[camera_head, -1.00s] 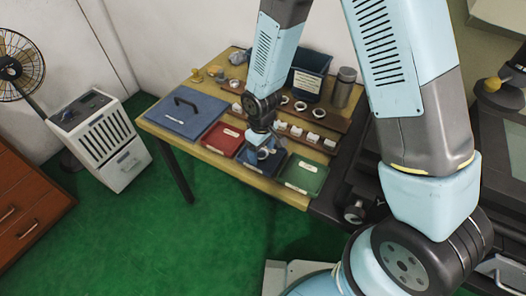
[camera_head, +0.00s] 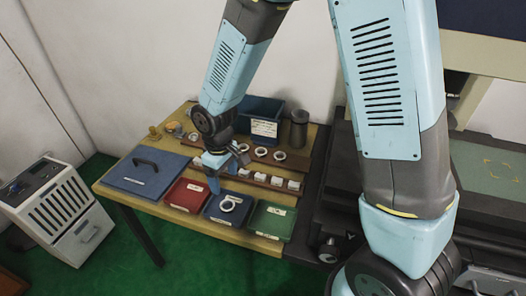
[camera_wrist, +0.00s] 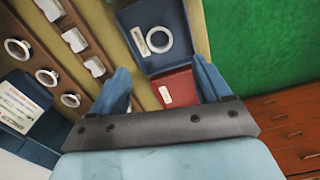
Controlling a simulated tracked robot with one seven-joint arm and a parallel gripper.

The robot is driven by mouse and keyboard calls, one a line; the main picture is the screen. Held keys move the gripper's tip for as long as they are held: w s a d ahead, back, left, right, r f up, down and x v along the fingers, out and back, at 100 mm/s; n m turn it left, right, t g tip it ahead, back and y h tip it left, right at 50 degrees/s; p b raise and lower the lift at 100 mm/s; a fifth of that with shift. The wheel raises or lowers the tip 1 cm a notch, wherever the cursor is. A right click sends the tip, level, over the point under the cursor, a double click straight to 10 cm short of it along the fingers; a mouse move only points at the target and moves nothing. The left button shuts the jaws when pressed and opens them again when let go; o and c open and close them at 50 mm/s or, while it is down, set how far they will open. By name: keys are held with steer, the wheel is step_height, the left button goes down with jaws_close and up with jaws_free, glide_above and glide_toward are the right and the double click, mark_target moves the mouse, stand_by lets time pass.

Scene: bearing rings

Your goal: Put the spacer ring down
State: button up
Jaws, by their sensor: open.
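The pale spacer ring (camera_head: 229,204) lies in the dark blue tray (camera_head: 213,215), between the red and green trays. It also shows in the wrist view as a ring (camera_wrist: 159,40) flat on the tray floor, beside a white label. My gripper (camera_head: 226,176) is above the trays, behind and apart from the ring. In the wrist view my gripper (camera_wrist: 161,68) has its two blue fingers wide apart with nothing between them. The ring lies beyond the fingertips.
The red tray (camera_head: 176,206) is left of the blue tray and the green tray (camera_head: 268,234) right. Three similar rings, one here (camera_head: 279,155), sit on a wooden rail behind. A blue bin (camera_head: 262,105), a grey canister (camera_head: 299,128) and a blue lidded case (camera_head: 141,183) share the table.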

steer(key=w+d+r+m+t, duration=0.25)
steer(key=d+r+m, duration=0.35)
steer(key=d+r, duration=1.2)
steer(key=s+d+r+m+t, duration=0.3)
steer(key=s+d+r+m, duration=0.2)
steer(key=s+d+r, duration=0.6)
steer(key=shift+s+d+r+m, duration=0.3)
steer(key=shift+s+d, duration=0.75)
steer(key=shift+s, duration=0.1)
